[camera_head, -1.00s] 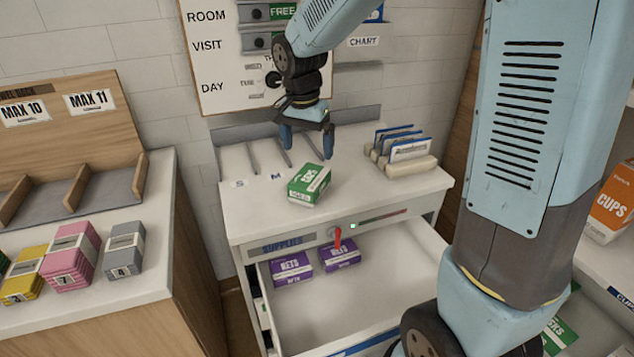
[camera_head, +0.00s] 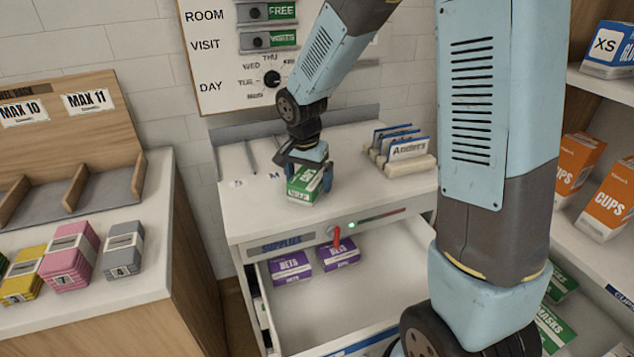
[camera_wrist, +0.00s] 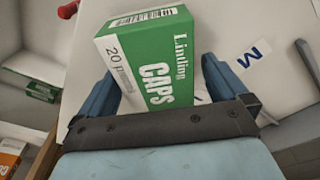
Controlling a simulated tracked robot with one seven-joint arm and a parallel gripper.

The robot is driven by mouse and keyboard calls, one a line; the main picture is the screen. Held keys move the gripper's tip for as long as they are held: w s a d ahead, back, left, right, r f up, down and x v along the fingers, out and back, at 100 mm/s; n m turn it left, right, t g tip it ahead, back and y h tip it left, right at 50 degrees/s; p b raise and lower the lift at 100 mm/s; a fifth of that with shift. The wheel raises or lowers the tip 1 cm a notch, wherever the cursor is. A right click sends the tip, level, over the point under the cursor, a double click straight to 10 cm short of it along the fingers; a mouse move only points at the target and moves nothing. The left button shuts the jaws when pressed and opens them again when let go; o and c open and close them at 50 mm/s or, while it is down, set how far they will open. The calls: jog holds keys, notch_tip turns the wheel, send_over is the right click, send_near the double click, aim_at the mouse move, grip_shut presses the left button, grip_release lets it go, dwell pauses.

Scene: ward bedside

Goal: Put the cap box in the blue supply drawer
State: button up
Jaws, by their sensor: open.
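The green and white cap box (camera_head: 303,186) stands on the white top of the supply cabinet. In the wrist view the cap box (camera_wrist: 150,65) reads "CAPS" and lies between my two fingers. My gripper (camera_head: 305,172) is open and lowered around the box, one finger on each side; it also shows in the wrist view (camera_wrist: 160,95). I cannot tell whether a finger touches the box. The supply drawer (camera_head: 390,275), labelled "SUPPLIES" on the cabinet front above it, is pulled open below the top. Two purple boxes (camera_head: 291,267) (camera_head: 338,254) lie at its back left; its right part is empty.
Card holders (camera_head: 405,150) stand on the cabinet top right of the box. A red handle (camera_head: 337,237) sticks out above the drawer. At left, a counter (camera_head: 120,262) holds yellow, pink and grey boxes. Orange cup boxes (camera_head: 608,200) stand on the right shelf.

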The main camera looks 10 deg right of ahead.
jog(key=c, duration=1.1)
jog(key=shift+r, duration=0.15)
